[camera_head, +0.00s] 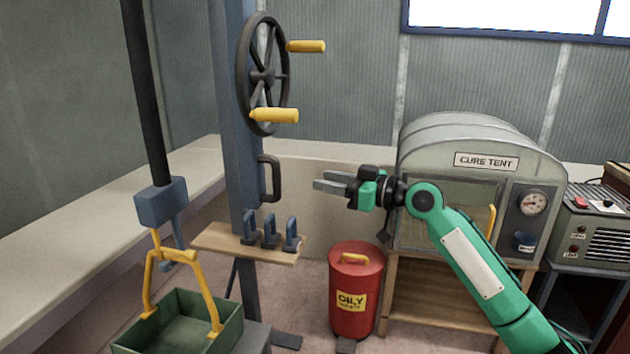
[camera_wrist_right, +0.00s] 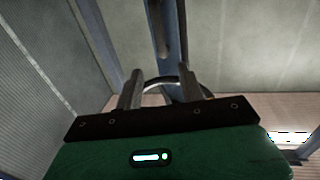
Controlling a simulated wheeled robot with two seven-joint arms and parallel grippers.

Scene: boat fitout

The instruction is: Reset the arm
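My right arm (camera_head: 470,250) is green and comes in from the lower right. Its gripper (camera_head: 322,180) points left in the head view, in free air in front of the cure tent. Its two fingers are apart with nothing between them. In the right wrist view the gripper (camera_wrist_right: 160,82) also shows its fingers spread. A dark curved handle (camera_wrist_right: 163,80) and the blue post (camera_wrist_right: 166,35) lie beyond them; I see no contact. My left gripper is not in view.
The blue post (camera_head: 238,110) carries a handwheel (camera_head: 243,75) with yellow grips, a dark handle (camera_head: 275,178) and a shelf (camera_head: 220,242) with several blue clips. A red oily-waste can (camera_head: 357,275) and the cure tent (camera_head: 415,150) stand nearby.

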